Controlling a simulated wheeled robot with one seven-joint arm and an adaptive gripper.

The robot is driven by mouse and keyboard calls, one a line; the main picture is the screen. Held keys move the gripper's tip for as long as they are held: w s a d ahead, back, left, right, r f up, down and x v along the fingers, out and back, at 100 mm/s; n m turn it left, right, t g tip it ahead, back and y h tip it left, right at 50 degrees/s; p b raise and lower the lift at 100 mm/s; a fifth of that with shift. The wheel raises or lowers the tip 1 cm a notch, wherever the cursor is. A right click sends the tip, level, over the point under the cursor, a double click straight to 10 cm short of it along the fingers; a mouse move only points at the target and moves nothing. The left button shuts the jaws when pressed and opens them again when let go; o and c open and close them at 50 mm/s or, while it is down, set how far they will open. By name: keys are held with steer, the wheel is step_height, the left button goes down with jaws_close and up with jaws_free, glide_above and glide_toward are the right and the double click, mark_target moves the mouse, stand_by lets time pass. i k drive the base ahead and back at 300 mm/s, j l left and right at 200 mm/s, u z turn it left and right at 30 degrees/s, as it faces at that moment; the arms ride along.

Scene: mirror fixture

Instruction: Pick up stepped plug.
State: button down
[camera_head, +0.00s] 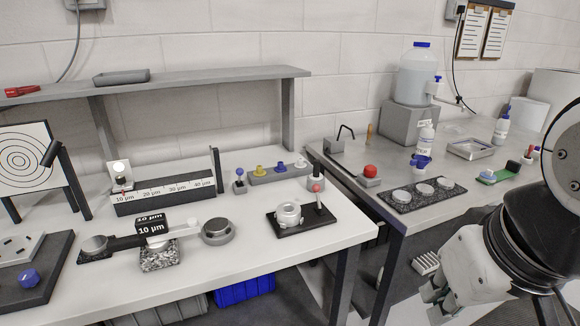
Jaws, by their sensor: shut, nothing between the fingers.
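No single part is clearly the stepped plug. Possible ones are the small plugs with blue, yellow and white tops, such as the yellow-topped plug (259,169), on a grey block (288,174) at the back right of the white bench (235,262). A blue-topped piece (239,181) stands just left of the block. A white stepped round part (289,214) sits on a black plate (302,227) nearer the bench front. My gripper (432,297) is at the lower right, beyond the bench's right end. It is shut and empty, well apart from these parts.
A metal table (388,212) adjoins on the right, with a black tray of white discs (423,190), a red button (370,172) and bottles. A balance-like device (158,240) and a scale-marked block (165,195) stand left. A raised shelf (190,82) spans behind.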

mark_target(317, 176)
steer(key=i+j, duration=0.15)
steer(key=i, duration=0.3)
steer(key=i+j+z, duration=0.1)
steer(key=i, duration=0.35)
steer(key=i+j, duration=0.25)
steer(key=i, duration=0.2)
